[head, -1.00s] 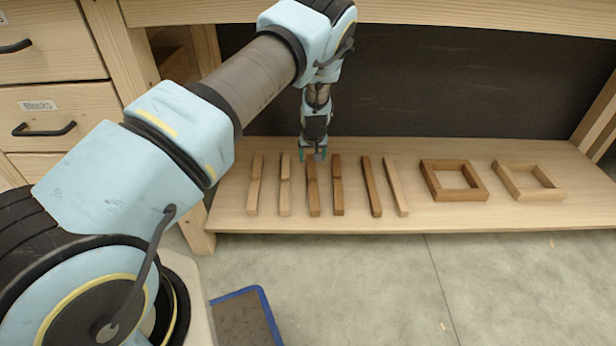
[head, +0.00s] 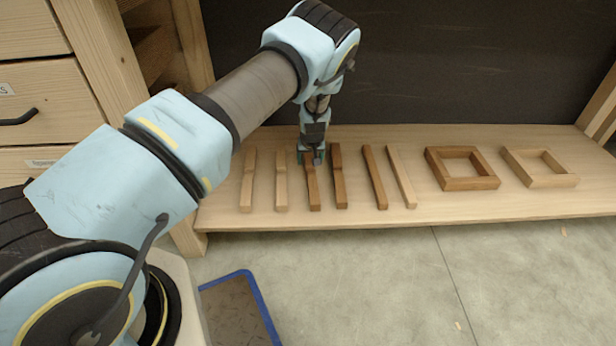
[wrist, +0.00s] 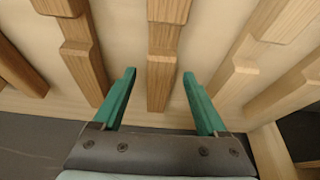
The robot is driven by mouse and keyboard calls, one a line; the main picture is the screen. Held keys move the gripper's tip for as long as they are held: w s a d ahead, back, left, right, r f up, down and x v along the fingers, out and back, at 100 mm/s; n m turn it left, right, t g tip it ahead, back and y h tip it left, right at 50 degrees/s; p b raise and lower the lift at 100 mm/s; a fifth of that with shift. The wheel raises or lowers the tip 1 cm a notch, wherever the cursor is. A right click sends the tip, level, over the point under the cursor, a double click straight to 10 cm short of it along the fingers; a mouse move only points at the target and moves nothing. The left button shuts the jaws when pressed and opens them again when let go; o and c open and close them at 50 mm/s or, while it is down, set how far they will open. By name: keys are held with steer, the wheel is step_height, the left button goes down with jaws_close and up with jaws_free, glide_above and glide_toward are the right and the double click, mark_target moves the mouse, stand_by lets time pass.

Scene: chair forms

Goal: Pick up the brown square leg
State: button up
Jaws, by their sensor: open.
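Three brown square-section legs lie on the wooden shelf: a stepped one (head: 314,192) in front of my gripper, a stepped one (head: 340,188) just right of it, and a plain straight one (head: 375,178) further right. My gripper (head: 312,158) points down at the far part of the first brown leg. In the wrist view my gripper (wrist: 156,80) is open, with its green fingers on either side of that leg (wrist: 160,85), which is centred between them and not gripped. The second stepped brown leg (wrist: 85,65) lies left of the fingers there. Finger height above the shelf is hard to tell.
Two light stepped legs (head: 248,185) (head: 281,188) lie left on the shelf (head: 480,208), and a light straight leg (head: 402,180) right. A brown frame (head: 462,184) and a light frame (head: 540,181) lie further right. A dark panel stands behind; a wooden post is left.

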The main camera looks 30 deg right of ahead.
steer(key=shift+d+f, duration=0.1)
jaws_close()
stand_by(0.6)
